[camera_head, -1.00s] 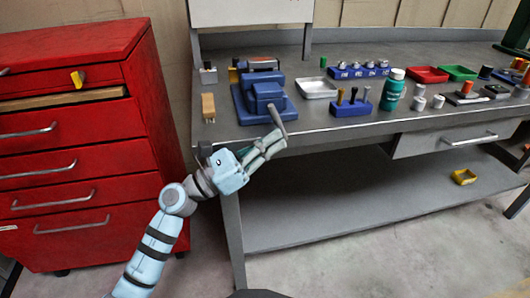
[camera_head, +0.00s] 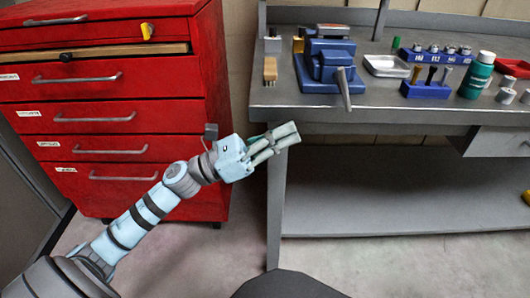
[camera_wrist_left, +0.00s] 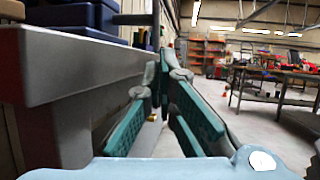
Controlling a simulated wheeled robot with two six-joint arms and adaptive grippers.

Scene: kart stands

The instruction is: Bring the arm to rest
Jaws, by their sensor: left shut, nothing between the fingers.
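My left gripper (camera_head: 292,132) is at the end of my light blue arm, which comes in from the lower left in the head view. It shows in front of the bench's left end, below the level of the top's front edge. Its fingers are shut and hold nothing. In the left wrist view the green-padded fingers (camera_wrist_left: 162,75) come together at their tips, with the grey bench edge close on the left. My right gripper is not in view.
The grey workbench (camera_head: 390,108) carries a blue vise (camera_head: 328,62), its handle overhanging the front edge, a wooden brush (camera_head: 270,70), a white tray (camera_head: 388,66), a blue tool holder (camera_head: 425,90) and a green bottle (camera_head: 476,76).

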